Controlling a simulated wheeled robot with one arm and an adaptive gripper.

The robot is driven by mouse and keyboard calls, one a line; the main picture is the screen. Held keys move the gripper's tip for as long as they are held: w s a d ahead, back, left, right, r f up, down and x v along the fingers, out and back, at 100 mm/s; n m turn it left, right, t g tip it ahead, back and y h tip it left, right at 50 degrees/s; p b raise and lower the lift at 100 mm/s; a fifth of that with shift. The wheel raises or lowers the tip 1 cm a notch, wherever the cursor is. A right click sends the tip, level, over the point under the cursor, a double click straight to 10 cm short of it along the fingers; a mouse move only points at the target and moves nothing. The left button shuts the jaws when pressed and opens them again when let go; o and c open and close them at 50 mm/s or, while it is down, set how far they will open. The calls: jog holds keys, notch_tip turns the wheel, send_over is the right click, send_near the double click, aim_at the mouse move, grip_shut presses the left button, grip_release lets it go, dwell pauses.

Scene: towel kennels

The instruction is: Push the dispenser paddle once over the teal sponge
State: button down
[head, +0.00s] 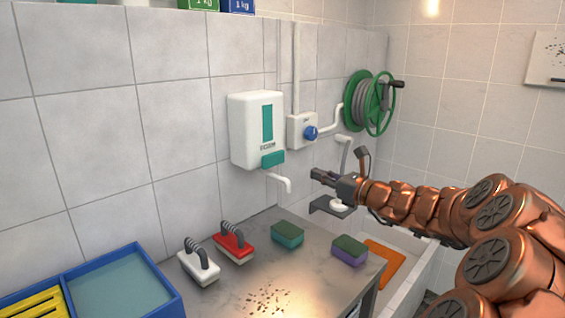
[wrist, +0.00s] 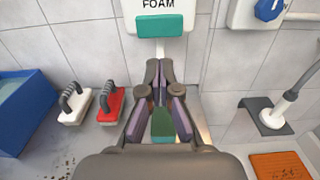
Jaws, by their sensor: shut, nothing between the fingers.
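The white foam dispenser (head: 243,125) hangs on the tiled wall, with its teal paddle (head: 272,159) at the lower front and a white spout (head: 284,182) beneath. The teal sponge (head: 287,240), with a green top, lies on the grey counter below the spout. My gripper (head: 316,175) is shut and empty, to the right of the spout and apart from it in the head view. In the wrist view, the shut fingertips (wrist: 158,66) point toward the dispenser, just below the paddle (wrist: 162,27) in the picture. The sponge (wrist: 164,122) shows between the finger linkages there.
A purple sponge (head: 349,254) lies right of the teal one. A red brush (head: 233,246) and a white brush (head: 200,268) stand left. A blue-knobbed valve box (head: 301,130), a green hose reel (head: 370,103) and a nozzle holder (head: 330,207) are on the right.

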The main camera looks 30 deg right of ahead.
aim_at(275, 160)
jog(key=shift+w+a, duration=0.1)
jog(key=shift+w, duration=0.05)
jog(key=p+x, duration=0.2)
jog(key=x, duration=1.1)
jog(key=shift+w+a+f, duration=0.1)
jog(key=shift+w, duration=0.25)
jog(key=shift+w+a+r+p, duration=0.25)
jog(key=shift+r+p, duration=0.1)
jog(key=shift+w+a, duration=0.1)
jog(key=shift+w, duration=0.2)
jog(key=shift+w+f+p, duration=0.1)
jog(key=shift+w+p, duration=0.1)
jog(key=shift+p, duration=0.2)
jog(key=shift+f, duration=0.3)
